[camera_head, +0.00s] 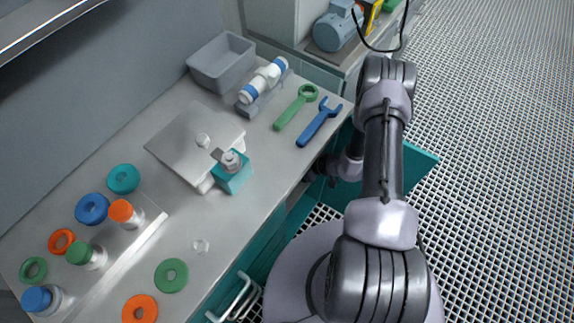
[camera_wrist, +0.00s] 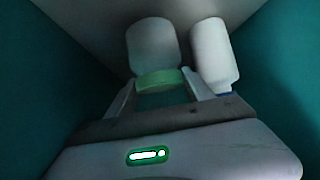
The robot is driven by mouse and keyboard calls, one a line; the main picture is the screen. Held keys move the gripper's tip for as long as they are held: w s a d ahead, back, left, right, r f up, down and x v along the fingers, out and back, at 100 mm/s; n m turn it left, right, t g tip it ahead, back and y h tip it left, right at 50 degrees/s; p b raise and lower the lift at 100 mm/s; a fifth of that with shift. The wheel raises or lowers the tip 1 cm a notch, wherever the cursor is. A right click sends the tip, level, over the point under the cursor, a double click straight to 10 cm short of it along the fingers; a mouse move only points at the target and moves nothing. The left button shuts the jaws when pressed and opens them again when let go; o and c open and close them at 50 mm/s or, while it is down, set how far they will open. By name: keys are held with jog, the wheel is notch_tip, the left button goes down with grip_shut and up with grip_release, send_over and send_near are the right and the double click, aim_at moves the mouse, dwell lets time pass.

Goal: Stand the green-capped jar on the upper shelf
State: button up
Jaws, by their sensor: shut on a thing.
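In the wrist view, my gripper (camera_wrist: 158,79) is shut on a white jar (camera_wrist: 152,42) with a green cap (camera_wrist: 160,77). The cap is at the fingers and the white body extends away from them. In the head view my arm reaches down at the bench's right edge, and the gripper and held jar are hidden. A grey shelf edge (camera_head: 48,28) shows at the upper left; I cannot tell whether it is the upper shelf.
Teal walls (camera_wrist: 285,80) flank the gripper closely. On the bench (camera_head: 225,225) stand small orange-capped (camera_head: 126,213), green-capped (camera_head: 86,254) and blue-capped (camera_head: 42,299) jars, with several coloured rings. A teal fixture (camera_head: 232,176), two wrenches (camera_head: 318,122) and a grey bin (camera_head: 222,62) are farther back.

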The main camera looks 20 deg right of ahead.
jog(key=shift+f, duration=0.15)
jog(key=o, duration=1.3)
jog(key=shift+c, duration=0.2)
jog(key=shift+r, duration=0.35)
jog(key=p+v, duration=0.4)
jog(key=v, duration=0.7)
jog(key=shift+s+d+p, duration=0.25)
jog(key=shift+d+p, duration=0.05)
jog(key=shift+d, duration=0.05)
